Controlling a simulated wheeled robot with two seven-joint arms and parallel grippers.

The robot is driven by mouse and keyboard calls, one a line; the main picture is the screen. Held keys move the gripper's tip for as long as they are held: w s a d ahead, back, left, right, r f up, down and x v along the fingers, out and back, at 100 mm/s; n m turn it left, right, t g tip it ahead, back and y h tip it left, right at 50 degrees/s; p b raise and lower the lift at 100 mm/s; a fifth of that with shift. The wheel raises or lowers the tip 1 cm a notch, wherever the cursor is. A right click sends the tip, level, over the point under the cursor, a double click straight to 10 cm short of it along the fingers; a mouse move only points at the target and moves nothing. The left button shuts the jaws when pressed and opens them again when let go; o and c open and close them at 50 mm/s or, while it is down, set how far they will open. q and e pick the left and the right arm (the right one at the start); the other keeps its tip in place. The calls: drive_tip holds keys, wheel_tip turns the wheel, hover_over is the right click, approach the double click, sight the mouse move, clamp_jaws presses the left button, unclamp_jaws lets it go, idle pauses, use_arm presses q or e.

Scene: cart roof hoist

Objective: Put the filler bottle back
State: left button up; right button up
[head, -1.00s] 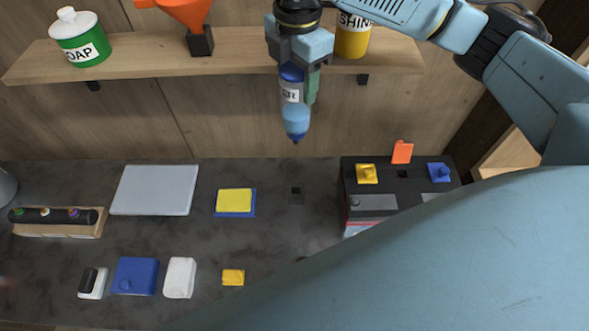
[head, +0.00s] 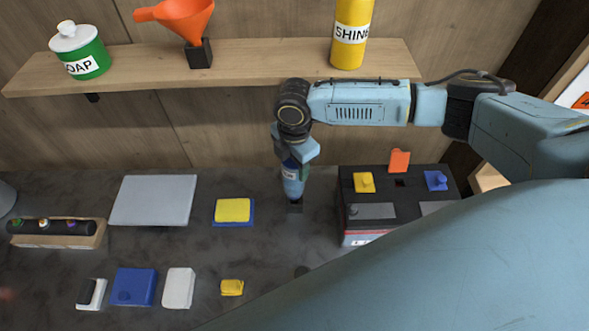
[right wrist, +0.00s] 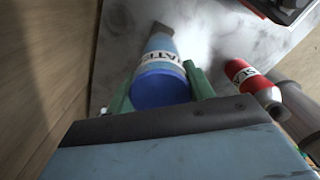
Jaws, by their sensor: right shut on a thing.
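The filler bottle (head: 292,188) is light blue with a darker blue end and a white label. It points tip down, close to upright, at the small black holder (head: 295,208) on the bench. I cannot tell whether its tip is in the holder or just above it. My right gripper (head: 294,169) is shut on the bottle's upper part. In the right wrist view the bottle's blue end (right wrist: 160,88) sits between the green fingers, with part of the label showing beyond. My left gripper is not in view.
A black battery-like box (head: 375,210) with coloured caps stands just right of the bottle. A yellow sponge-like block (head: 233,210) lies to the left. The shelf (head: 260,66) above holds a soap jar, orange funnel and yellow bottle. A red bottle (right wrist: 250,82) shows in the wrist view.

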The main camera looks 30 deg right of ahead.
drive_tip(key=shift+f, duration=1.75)
drive_tip(key=shift+f, duration=0.25)
drive_tip(key=o, duration=1.6)
drive_tip(key=shift+r, duration=0.1)
wheel_tip(320, 180, up, 13)
drive_tip(key=shift+f, duration=0.2)
